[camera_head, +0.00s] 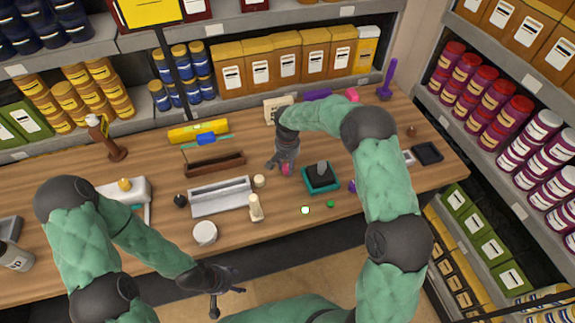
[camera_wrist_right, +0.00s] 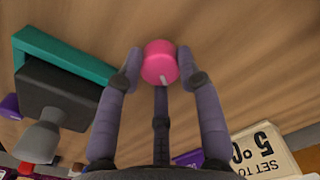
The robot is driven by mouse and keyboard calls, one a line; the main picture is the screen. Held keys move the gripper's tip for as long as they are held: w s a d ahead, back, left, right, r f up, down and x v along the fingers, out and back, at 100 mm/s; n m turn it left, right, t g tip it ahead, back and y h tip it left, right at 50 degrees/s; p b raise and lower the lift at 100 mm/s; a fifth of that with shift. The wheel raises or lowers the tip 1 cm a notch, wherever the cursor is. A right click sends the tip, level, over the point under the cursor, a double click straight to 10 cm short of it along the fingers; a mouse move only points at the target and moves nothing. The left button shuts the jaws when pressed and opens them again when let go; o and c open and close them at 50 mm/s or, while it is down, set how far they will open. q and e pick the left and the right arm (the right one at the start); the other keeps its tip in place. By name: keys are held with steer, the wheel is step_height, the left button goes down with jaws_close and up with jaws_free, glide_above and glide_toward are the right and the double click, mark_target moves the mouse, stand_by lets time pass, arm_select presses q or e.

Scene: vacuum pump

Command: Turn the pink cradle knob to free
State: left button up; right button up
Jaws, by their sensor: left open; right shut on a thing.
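The pink knob (camera_wrist_right: 160,62) is a short round cylinder with a pale mark on the lower part of its face in the right wrist view. My right gripper (camera_wrist_right: 158,75) is shut on it, with a finger on each side. In the head view, the knob (camera_head: 286,170) shows small under my right gripper (camera_head: 283,163), left of a teal-edged tray (camera_head: 306,185) holding a dark block with a grey top. My left gripper (camera_head: 226,289) is open and empty in front of the table's front edge.
Stocked shelves line the back and right. Some bare wood surrounds the knob.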

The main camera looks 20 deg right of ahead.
mark_target(287, 167)
steer(key=n, duration=0.3)
steer(key=shift+s+f+n, duration=0.1)
steer(key=shift+s+n, duration=0.05)
steer(key=shift+n, duration=1.85)
steer(key=o, duration=1.1)
steer(key=shift+o, duration=0.2)
steer(key=shift+r, duration=0.25)
step_height(287, 167, up, 12)
steer(key=shift+f, duration=0.2)
